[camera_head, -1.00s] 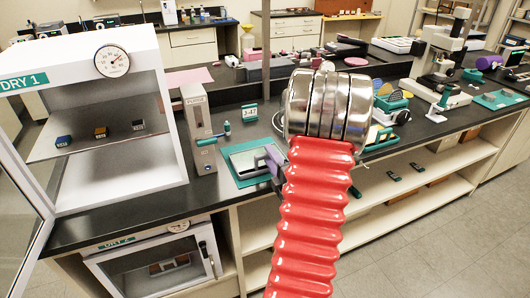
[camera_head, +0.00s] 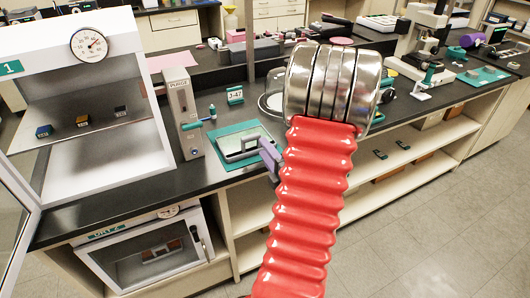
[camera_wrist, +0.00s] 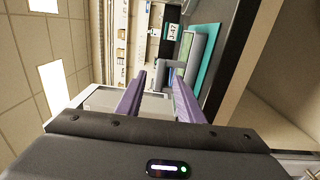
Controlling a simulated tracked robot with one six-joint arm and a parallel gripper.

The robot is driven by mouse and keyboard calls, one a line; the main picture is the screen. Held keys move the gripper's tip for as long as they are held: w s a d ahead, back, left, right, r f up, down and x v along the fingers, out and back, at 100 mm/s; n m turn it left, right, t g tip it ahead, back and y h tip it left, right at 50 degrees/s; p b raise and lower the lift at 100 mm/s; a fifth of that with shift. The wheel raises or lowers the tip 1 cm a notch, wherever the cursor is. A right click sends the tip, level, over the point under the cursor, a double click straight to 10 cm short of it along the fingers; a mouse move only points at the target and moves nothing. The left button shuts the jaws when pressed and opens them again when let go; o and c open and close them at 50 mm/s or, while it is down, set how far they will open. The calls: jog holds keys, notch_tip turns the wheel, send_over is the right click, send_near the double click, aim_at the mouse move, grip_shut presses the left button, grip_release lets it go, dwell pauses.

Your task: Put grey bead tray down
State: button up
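The grey bead tray (camera_head: 241,145) lies on a teal mat (camera_head: 222,131) on the black bench, right of the purge post. It also shows in the wrist view (camera_wrist: 190,58), with a grey handle reaching towards my fingers. My gripper (camera_head: 266,152) has purple fingers at the tray's right edge, partly hidden by my red arm. In the wrist view my gripper (camera_wrist: 160,82) has its fingers apart, with the handle end near their tips. I cannot tell whether the fingers touch the handle.
The purge post (camera_head: 182,112) and an open white drying cabinet (camera_head: 100,165) stand to the left. A J-47 sign (camera_head: 235,95) stands behind the mat. A glass-domed item (camera_head: 270,103) is partly hidden behind my arm. The bench's front edge runs just below the mat.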

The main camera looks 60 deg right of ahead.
dwell(0.3)
jog(key=shift+m+g+y, duration=0.5)
jog(key=shift+g+y, duration=0.2)
jog(key=shift+g, duration=0.1)
jog(key=w, duration=0.2)
jog(key=w+a+r, duration=0.1)
jog(key=w+a, duration=0.1)
jog(key=w, duration=0.1)
jog(key=shift+w+a+r, duration=0.15)
jog(key=shift+w+a, duration=0.05)
jog(key=shift+w, duration=0.15)
jog(key=w+a+r+m+g+y, duration=0.1)
jog(key=w+a+r+m+g, duration=0.15)
jog(key=a, duration=0.55)
jog(key=w+a+r+m+g+y, duration=0.1)
jog(key=w+a+r+m, duration=0.25)
jog(key=a, duration=0.35)
jog(key=s+a+r+m+g+y, duration=0.1)
jog(key=s+a, duration=0.3)
jog(key=a, duration=0.4)
jog(key=s+a+r+m+g+y, duration=0.1)
jog(key=s+a+m+g+y, duration=0.1)
jog(key=s+a, duration=0.3)
jog(key=s+a+r+m+g+y, duration=0.1)
jog(key=s+a, duration=0.4)
jog(key=a, duration=0.7)
jog(key=shift+a+r+m+g+y, duration=0.25)
jog(key=shift+m+g+y, duration=0.2)
jog(key=shift+y, duration=0.55)
